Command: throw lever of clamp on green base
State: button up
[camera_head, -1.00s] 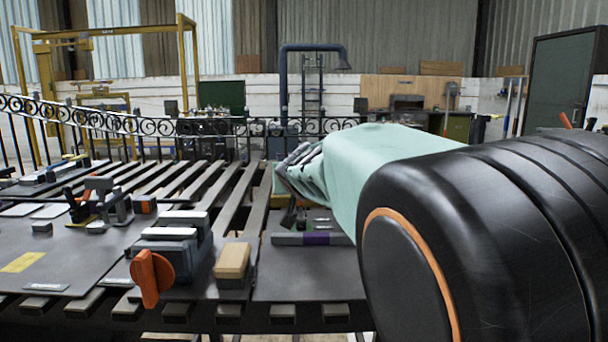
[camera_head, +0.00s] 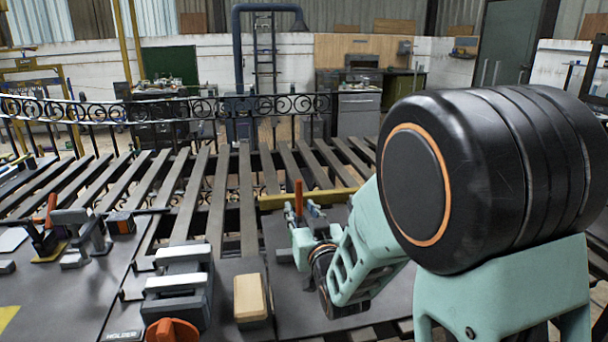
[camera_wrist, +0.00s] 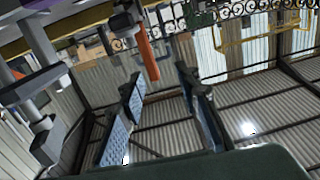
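An upright orange lever (camera_head: 299,198) shows at my gripper (camera_head: 303,213) over the right-hand plate. The rest of its clamp is mostly hidden behind my gripper in the head view, and I cannot see the base's colour. In the wrist view the orange lever (camera_wrist: 147,55) appears beyond and between the fingertips, nearer the left finger. My gripper there (camera_wrist: 160,78) has its two blue-grey fingers well apart with nothing held between them. I cannot tell whether a finger touches the lever. Grey and dark clamp parts (camera_wrist: 45,135) show at the left of the wrist view.
Another clamp with an orange lever (camera_head: 50,208) stands on a yellow base (camera_head: 48,253) at left. A grey vise-like block (camera_head: 181,285) with an orange knob (camera_head: 172,331) and a wooden block (camera_head: 250,298) stand left of my gripper. An ornate railing (camera_head: 215,107) runs behind the slats.

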aim_at(299, 190)
jog(key=shift+s+d+r+t+h+p, duration=0.1)
jog(key=shift+d+r+t+h+p, duration=0.1)
jog(key=shift+d, duration=0.2)
jog(key=shift+s+d+r+t+h+p, duration=0.1)
jog(key=shift+d+r+h, duration=0.1)
jog(key=shift+d, duration=0.15)
jog(key=x, duration=1)
jog(key=shift+w+a+f, duration=0.1)
jog(key=shift+w, duration=0.2)
grip_shut()
